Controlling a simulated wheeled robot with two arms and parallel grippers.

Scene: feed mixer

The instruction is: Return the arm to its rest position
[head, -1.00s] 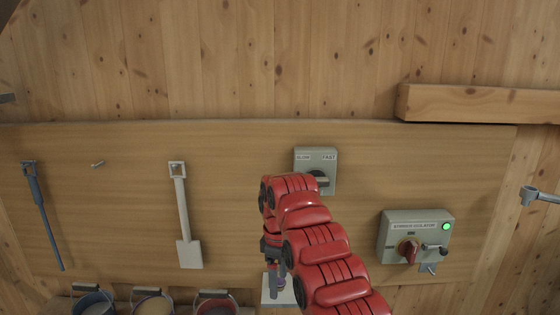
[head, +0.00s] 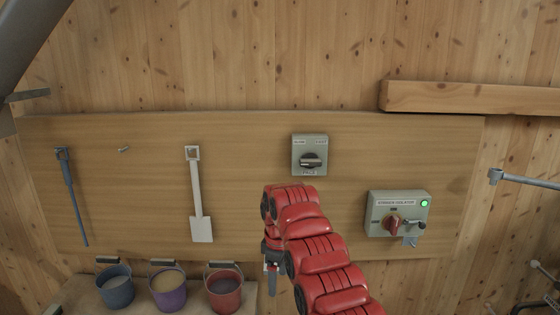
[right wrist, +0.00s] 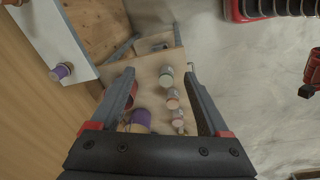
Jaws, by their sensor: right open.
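My right arm (head: 318,248) is red and reaches up from the bottom of the head view. Its gripper (head: 272,280) hangs downward in front of the wooden board (head: 260,220), below the SLOW/FAST pace switch box (head: 310,155), apart from it. The dark pace knob (head: 311,161) is in clear view. In the right wrist view the gripper's two fingers (right wrist: 160,95) are spread with nothing held between them; a shelf with small jars lies beyond. My left gripper is not in view.
A stirrer isolator box (head: 397,214) with a red knob and lit green lamp is on the board's right. A white shovel (head: 197,197) and a dark blue tool (head: 72,197) hang at left. Blue, purple and red buckets (head: 224,291) stand below. A wooden beam (head: 470,98) juts at upper right.

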